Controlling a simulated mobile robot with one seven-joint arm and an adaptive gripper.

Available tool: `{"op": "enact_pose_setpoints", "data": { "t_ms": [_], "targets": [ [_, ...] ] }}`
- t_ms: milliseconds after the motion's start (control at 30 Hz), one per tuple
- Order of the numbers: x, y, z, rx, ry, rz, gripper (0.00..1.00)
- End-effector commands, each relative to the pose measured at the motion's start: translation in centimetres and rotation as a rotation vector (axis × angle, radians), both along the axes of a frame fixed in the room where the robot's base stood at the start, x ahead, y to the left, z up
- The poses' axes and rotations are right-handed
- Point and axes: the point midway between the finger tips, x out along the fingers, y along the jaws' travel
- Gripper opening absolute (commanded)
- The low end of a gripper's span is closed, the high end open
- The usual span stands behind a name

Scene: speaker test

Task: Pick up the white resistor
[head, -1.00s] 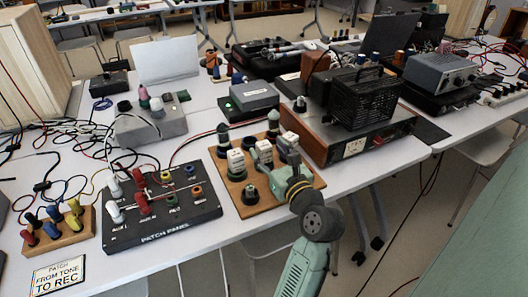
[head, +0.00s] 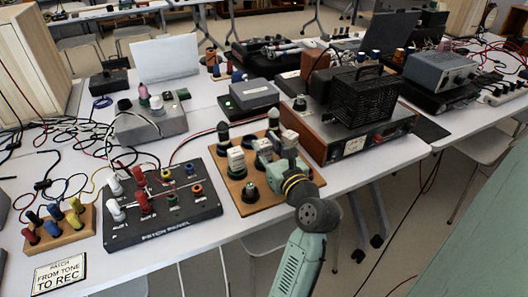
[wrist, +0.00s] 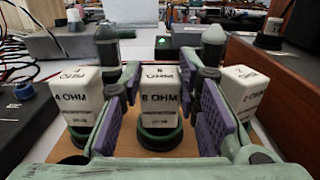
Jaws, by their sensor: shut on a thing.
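Three white block resistors stand in a row on a wooden board (head: 281,204). In the wrist view, the middle one, marked 8 OHM (wrist: 160,97), is between the fingers of my gripper (wrist: 160,84), which are shut on its sides. It is upright, right above a green ring (wrist: 160,139). The 4 OHM resistor (wrist: 78,98) stands to its left and another white resistor (wrist: 246,92) to its right, both outside the fingers. In the head view, my gripper (head: 268,166) reaches over the board's front edge and partly hides the middle resistor (head: 263,147).
A black patch panel (head: 165,212) with plugs and cables is left of the board. A wood-sided amplifier (head: 352,142) stands close on the right. A grey box (head: 255,94) is behind.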

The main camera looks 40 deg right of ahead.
Motion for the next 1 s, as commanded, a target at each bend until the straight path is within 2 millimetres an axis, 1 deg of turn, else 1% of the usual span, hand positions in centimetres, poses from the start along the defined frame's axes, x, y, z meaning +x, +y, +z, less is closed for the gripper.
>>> {"op": "enact_pose_setpoints", "data": {
  "t_ms": [33, 200, 367, 467, 567, 800, 900, 1000],
  "targets": [
    [0.0, 0.0, 0.0, 0.000, 0.000, 0.000, 0.11],
    [0.0, 0.0, 0.0, 0.000, 0.000, 0.000, 0.00],
    [0.0, 0.0, 0.0, 0.000, 0.000, 0.000, 0.00],
    [0.0, 0.0, 0.4, -0.002, -0.001, 0.000, 0.00],
    [0.0, 0.0, 1.7, -0.005, -0.003, 0.000, 0.00],
    [0.0, 0.0, 6.7, -0.006, -0.005, 0.001, 0.00],
    [0.0, 0.0, 8.3, -0.005, -0.004, 0.000, 0.00],
    [-0.3, -0.5, 9.2, -0.002, -0.001, -0.012, 0.00]
  ]
}}
